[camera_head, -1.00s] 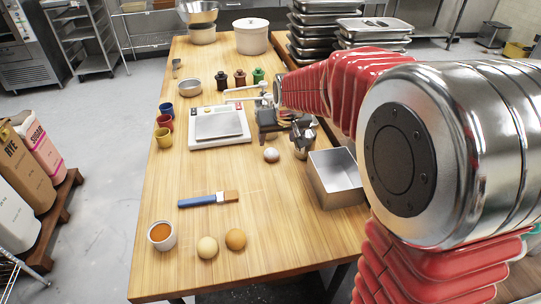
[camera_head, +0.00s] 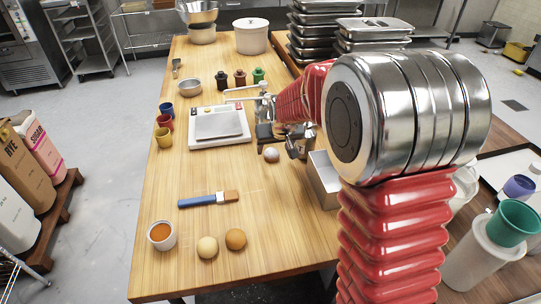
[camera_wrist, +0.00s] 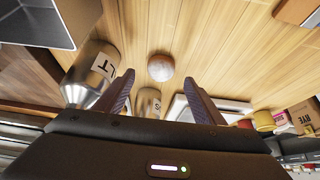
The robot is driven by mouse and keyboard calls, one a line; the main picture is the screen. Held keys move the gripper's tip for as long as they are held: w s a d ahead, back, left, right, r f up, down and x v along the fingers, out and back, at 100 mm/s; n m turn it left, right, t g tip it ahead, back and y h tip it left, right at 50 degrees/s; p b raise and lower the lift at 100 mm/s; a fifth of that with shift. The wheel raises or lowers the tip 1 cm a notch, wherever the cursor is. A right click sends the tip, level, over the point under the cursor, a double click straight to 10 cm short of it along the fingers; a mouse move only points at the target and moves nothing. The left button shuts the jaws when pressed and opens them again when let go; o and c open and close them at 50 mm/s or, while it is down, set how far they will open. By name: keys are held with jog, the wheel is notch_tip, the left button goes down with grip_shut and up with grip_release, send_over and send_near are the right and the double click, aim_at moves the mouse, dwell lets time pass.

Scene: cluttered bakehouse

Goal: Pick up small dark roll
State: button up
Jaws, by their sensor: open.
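The small dark roll (camera_head: 235,239) is the browner of two round rolls near the front of the wooden table in the head view. The pale roll (camera_head: 207,247) lies just left of it. My gripper (camera_wrist: 159,78) is open and empty in the wrist view. A small whitish ball (camera_wrist: 160,67) shows between and beyond its fingertips, apart from them. In the head view my gripper is partly hidden by the arm, at the table's right side, farther back than the dark roll. I cannot make out the dark roll in the wrist view.
A metal shaker (camera_wrist: 97,66) stands close beside one finger. A square metal tin (camera_head: 323,180) stands at the table's right edge. A blue-handled brush (camera_head: 208,199) and a bowl of orange liquid (camera_head: 161,236) lie near the rolls. The scale (camera_head: 219,127) is farther back.

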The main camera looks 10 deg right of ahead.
aim_at(272, 152)
jog(key=shift+f, duration=0.1)
jog(key=shift+x, duration=2.5)
jog(key=shift+c, duration=0.4)
jog(key=c, duration=0.8)
